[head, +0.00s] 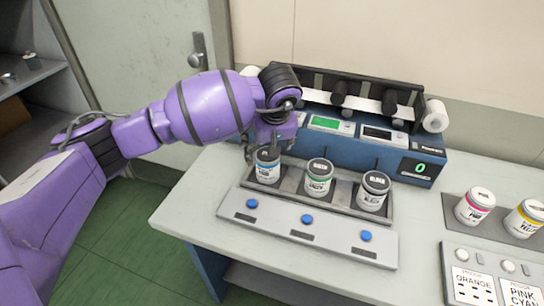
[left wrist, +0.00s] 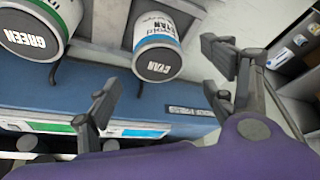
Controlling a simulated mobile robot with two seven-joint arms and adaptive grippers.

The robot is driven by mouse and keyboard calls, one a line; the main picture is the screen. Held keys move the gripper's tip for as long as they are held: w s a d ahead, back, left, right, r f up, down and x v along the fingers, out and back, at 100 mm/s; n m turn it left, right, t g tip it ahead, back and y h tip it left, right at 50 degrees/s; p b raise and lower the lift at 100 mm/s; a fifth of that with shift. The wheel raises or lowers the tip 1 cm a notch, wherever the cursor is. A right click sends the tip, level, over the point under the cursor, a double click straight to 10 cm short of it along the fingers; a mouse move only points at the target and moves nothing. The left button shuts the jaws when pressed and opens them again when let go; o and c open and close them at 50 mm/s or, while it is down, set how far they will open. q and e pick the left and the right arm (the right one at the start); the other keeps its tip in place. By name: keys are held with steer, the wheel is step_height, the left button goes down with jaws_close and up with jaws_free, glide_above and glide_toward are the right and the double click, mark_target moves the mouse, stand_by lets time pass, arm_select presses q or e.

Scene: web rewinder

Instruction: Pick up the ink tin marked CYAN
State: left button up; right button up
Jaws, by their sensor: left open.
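The CYAN ink tin (head: 267,171) is a white tin with a blue band and a dark lid. It stands upright in the left place of a grey tray on the bench. In the left wrist view the CYAN tin (left wrist: 157,42) shows its marked lid between and beyond my open fingers. My left gripper (head: 268,148) is open and empty just above and behind that tin; its fingers (left wrist: 165,82) look apart from it. The gripper hides part of the tin's surroundings in the head view. My right gripper is not in view.
A GREEN tin (head: 319,180) and a black-lidded tin (head: 373,192) stand to the right in the same tray (head: 341,201). The blue rewinder (head: 423,165) is close behind. A pink-banded tin (head: 474,207) and a yellow one (head: 524,219) stand far right. Blue buttons line the front panel.

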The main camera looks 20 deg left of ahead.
mark_target(268, 158)
arm_select(q)
step_height(268, 158, down, 3)
steer(key=shift+a+r, duration=0.15)
steer(key=shift+r, duration=0.05)
steer(key=x, duration=0.3)
steer(key=shift+w+f, duration=0.3)
steer(key=shift+f, duration=0.05)
steer(key=shift+w+f, duration=0.1)
steer(key=shift+f, duration=0.1)
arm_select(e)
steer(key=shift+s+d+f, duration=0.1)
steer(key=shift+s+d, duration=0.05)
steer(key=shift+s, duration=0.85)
arm_select(q)
steer(key=shift+c, duration=0.5)
steer(key=c, duration=1.4)
steer(key=shift+c, duration=0.5)
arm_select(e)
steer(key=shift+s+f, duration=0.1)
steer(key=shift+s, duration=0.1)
arm_select(q)
steer(key=shift+r, duration=0.15)
